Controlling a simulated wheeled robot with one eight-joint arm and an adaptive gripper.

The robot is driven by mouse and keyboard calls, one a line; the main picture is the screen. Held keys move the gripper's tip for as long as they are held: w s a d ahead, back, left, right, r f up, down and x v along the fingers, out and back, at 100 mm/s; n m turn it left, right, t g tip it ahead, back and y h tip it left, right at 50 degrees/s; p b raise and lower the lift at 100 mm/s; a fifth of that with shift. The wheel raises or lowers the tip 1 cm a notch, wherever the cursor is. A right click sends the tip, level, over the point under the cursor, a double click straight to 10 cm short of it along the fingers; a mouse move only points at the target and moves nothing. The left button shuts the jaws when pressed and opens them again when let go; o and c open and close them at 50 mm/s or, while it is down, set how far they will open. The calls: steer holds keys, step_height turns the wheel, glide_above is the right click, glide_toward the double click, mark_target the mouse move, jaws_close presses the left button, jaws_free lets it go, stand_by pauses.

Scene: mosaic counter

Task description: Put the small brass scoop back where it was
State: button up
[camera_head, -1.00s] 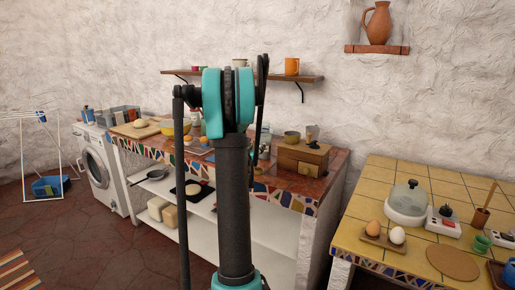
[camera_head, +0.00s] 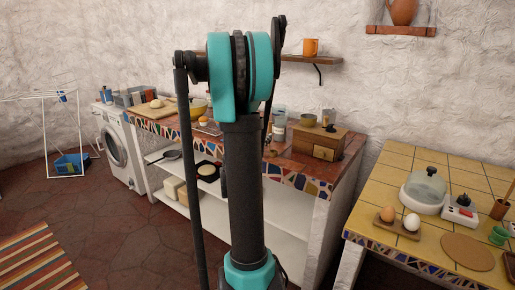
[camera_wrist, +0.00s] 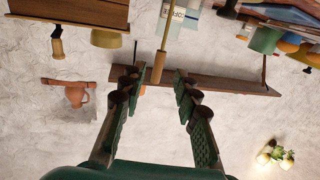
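The wrist view looks upside down. It shows a thin brass rod with a wooden-looking end (camera_wrist: 158,68), which looks like the scoop's handle. Its bowl is not visible, being out of frame at the top. My gripper (camera_wrist: 157,82) is open, its two dark green fingers on either side of the handle's end with a gap to each. I cannot tell whether the handle is fully between the fingertips or a little beyond them. In the head view my arm hides the gripper, and I cannot make out the scoop there.
A wall shelf (camera_head: 325,60) holds an orange mug (camera_head: 310,47). A yellow tiled table (camera_head: 377,190) with eggs and a glass dome is at right. Open floor lies at left.

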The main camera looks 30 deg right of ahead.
steer(key=s+a+f+n+g+y, duration=0.2)
steer(key=s+a+f+y, duration=0.3)
steer(key=a, duration=0.6)
steer(key=s+a+f+n+g+y, duration=0.2)
steer(key=s+a+f+n+y, duration=0.3)
steer(key=s+a+f, duration=0.3)
steer(key=s+a+f+n+g+y, duration=0.1)
steer(key=s+a+f+n+y, duration=0.3)
steer(key=s+a, duration=0.5)
steer(key=a+f+y, duration=0.1)
steer(key=a+f, duration=0.1)
steer(key=a, duration=0.5)
steer(key=shift+a+f+g, duration=0.15)
steer(key=shift+f+g, duration=0.25)
